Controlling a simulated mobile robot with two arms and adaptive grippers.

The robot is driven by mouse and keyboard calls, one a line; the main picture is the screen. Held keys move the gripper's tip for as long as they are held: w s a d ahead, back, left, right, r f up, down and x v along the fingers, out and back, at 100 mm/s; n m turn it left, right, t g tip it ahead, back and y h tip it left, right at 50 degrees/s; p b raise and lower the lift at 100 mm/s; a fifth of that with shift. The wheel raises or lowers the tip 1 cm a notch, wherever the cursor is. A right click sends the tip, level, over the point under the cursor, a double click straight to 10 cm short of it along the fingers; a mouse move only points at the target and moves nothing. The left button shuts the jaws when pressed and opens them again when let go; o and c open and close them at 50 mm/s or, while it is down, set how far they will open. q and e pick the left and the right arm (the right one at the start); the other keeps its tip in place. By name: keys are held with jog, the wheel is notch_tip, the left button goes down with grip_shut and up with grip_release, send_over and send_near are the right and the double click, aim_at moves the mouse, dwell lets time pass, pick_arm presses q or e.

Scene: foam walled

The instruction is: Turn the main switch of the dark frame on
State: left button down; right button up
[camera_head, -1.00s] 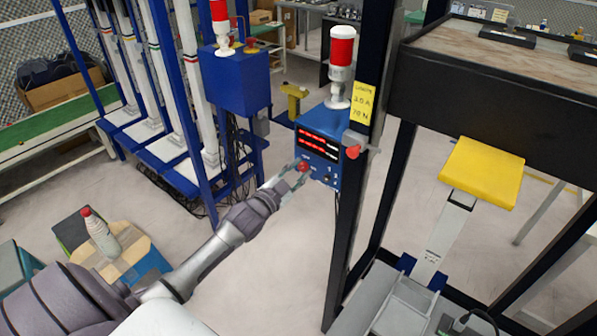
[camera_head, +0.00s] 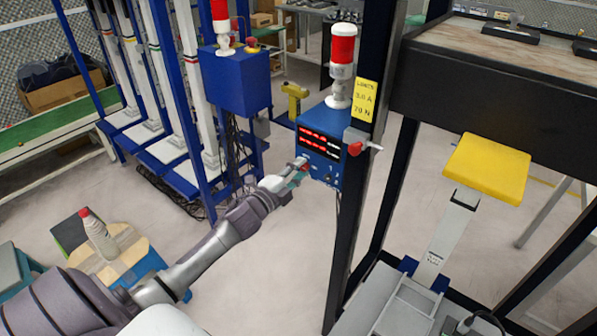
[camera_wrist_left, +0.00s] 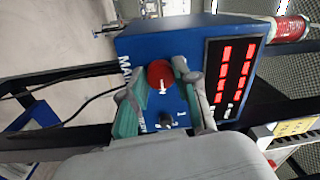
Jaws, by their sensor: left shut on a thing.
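The dark frame (camera_head: 345,240) carries a blue control box (camera_head: 322,140) with lit red displays and a red-and-white lamp on top. In the left wrist view the red round main switch (camera_wrist_left: 160,75), with a white mark on it, sits on the box face (camera_wrist_left: 150,43) beside the lettering "MAIN". My left gripper (camera_head: 300,168) is at the box's lower left front; in the wrist view its fingers (camera_wrist_left: 164,88) lie either side of the switch and are shut on it. In the head view the gripper mostly hides the switch. My right gripper is out of view.
A red-handled part (camera_head: 355,148) and a yellow label (camera_head: 364,99) are on the frame post beside the box. A smaller black knob (camera_wrist_left: 166,118) is near the switch. Another blue box (camera_head: 236,80) stands to the left.

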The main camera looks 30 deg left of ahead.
pick_arm(q)
jog(key=shift+m, duration=0.3)
jog(key=c, duration=0.8)
grip_release()
jog(key=shift+c, duration=0.2)
jog(key=s, duration=1.2)
jog(key=shift+a+f, duration=0.35)
jog(key=shift+a, duration=0.1)
